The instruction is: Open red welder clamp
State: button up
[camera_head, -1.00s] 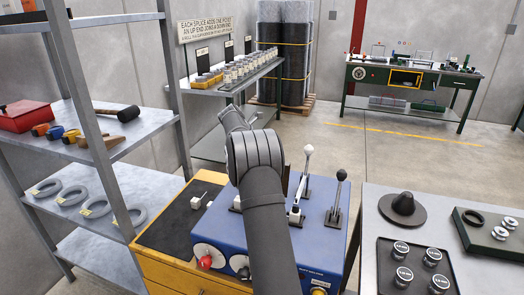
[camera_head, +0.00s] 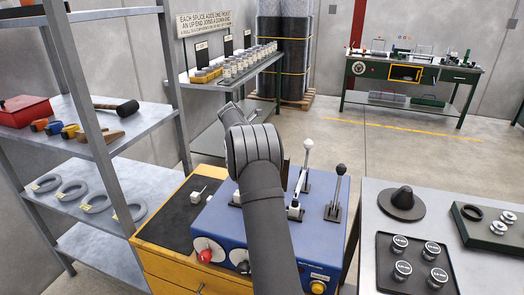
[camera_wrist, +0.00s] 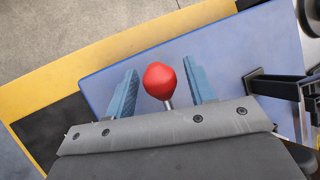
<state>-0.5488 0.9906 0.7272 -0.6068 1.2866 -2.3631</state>
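The blue welder (camera_head: 225,222) sits on a yellow cabinet. In the wrist view a red ball knob (camera_wrist: 160,81) on a short metal stem stands over the blue housing (camera_wrist: 225,60). My gripper (camera_wrist: 160,66) is open, with one blue-grey finger on each side of the knob. Gaps show between the knob and both fingers, so it is not held. In the head view my arm hides the gripper and the red-knobbed lever. A white-knobbed lever (camera_head: 307,146) and a black-knobbed lever (camera_head: 340,171) stand on the welder's right part.
A grey table (camera_head: 365,225) with a black cone and a tray of capped pieces stands at the right. A shelf rack (camera_head: 150,125) with tools and rings stands at the left. In the wrist view a black bracket (camera_wrist: 270,85) stands right of the fingers.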

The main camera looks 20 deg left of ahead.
jog(key=v, duration=1.7)
jog(key=shift+r, duration=0.15)
jog(key=shift+a, duration=0.1)
jog(key=x, duration=1.7)
